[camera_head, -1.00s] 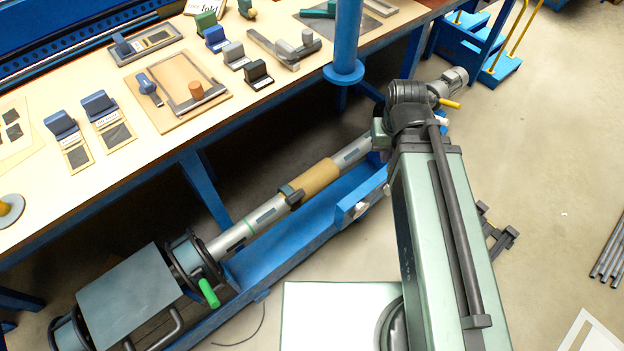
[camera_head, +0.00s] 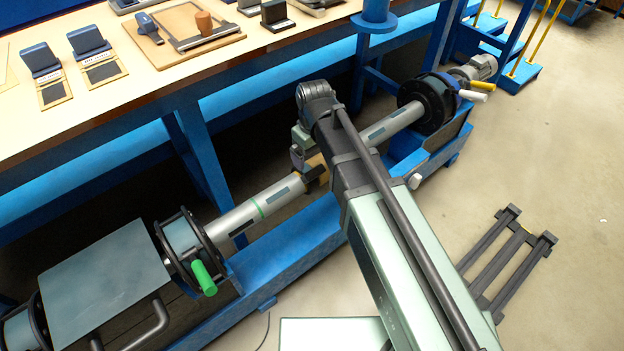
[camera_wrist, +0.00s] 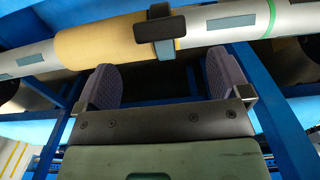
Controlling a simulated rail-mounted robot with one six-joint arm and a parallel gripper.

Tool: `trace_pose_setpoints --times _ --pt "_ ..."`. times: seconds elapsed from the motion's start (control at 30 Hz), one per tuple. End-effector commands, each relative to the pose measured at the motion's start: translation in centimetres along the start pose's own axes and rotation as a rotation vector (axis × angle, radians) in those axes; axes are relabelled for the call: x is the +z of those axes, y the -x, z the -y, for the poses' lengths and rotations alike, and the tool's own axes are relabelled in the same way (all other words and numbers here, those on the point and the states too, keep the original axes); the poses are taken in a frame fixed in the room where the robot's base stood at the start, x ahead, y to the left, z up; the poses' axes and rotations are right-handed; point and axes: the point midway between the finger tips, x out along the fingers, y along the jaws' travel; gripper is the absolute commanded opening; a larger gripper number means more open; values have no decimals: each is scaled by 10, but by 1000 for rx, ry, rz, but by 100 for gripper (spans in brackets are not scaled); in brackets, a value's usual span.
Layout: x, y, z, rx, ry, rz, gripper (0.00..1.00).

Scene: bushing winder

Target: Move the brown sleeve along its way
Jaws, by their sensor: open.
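The brown sleeve (camera_wrist: 102,42) sits around the grey mandrel (camera_wrist: 225,24) in the wrist view. A black clamp (camera_wrist: 160,30) is at the sleeve's right end there. In the head view my arm hides most of the sleeve; only a small tan part (camera_head: 315,162) shows.
The mandrel runs between a flanged holder with a green handle (camera_head: 204,278) and a black flanged chuck (camera_head: 428,101). A blue bed (camera_head: 290,245) lies below. A workbench (camera_head: 150,80) with tools stands behind. A dark floor stand (camera_head: 508,260) is at right.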

Motion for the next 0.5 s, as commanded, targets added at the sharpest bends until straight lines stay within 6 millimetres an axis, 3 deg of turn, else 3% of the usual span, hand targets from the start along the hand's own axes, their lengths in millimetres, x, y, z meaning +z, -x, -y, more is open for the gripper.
trace_pose_setpoints --times 0.03,0.23,0.37,0.5 --pt "0 -23 0 0 0 0 95" --pt "0 -71 0 0 -1 0 95" --pt "0 -87 0 0 -2 0 95" --pt "0 -88 0 0 -2 0 95"
